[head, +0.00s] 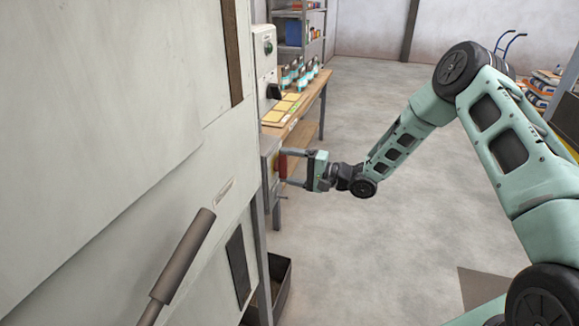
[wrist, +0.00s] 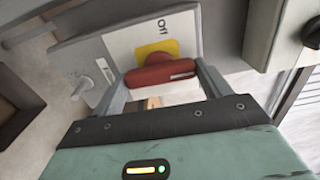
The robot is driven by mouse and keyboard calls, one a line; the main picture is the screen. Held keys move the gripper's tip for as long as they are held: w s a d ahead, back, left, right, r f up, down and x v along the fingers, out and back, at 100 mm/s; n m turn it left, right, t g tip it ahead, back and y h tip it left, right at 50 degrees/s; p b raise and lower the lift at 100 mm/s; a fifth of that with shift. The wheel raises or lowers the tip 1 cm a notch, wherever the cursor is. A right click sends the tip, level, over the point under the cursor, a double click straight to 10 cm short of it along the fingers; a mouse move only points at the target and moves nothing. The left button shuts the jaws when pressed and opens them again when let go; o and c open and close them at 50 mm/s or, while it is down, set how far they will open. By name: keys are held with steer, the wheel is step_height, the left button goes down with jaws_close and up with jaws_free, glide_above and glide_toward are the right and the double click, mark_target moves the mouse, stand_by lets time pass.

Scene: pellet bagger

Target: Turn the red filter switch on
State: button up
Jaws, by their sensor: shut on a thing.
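The red filter switch (wrist: 160,75) is a red bar handle on a yellow plate (wrist: 157,50), set on a white panel marked "Off" on a grey box (wrist: 97,62). My gripper (wrist: 165,80) is shut on the red handle, one finger at each end of it in the wrist view. In the head view my gripper (head: 291,168) reaches left to the box's side, and the red handle (head: 282,166) shows between the fingers. The fingers hide parts of the handle's ends. The exact angle of the handle against the markings is hard to tell.
A silver toggle (wrist: 104,70) sits on the same box, left of the handle. A wooden workbench (head: 318,100) with bottles and yellow cards stands behind. A large pale cabinet (head: 100,120) with a lever (head: 185,255) fills the left. The floor (head: 370,240) between is clear.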

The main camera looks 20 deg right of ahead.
steer(key=shift+d, duration=0.1)
steer(key=o, duration=1)
steer(key=b+v, duration=0.3)
steer(key=v, duration=1.4)
steer(key=shift+s+d+b, duration=0.1)
steer(key=shift+b, duration=0.3)
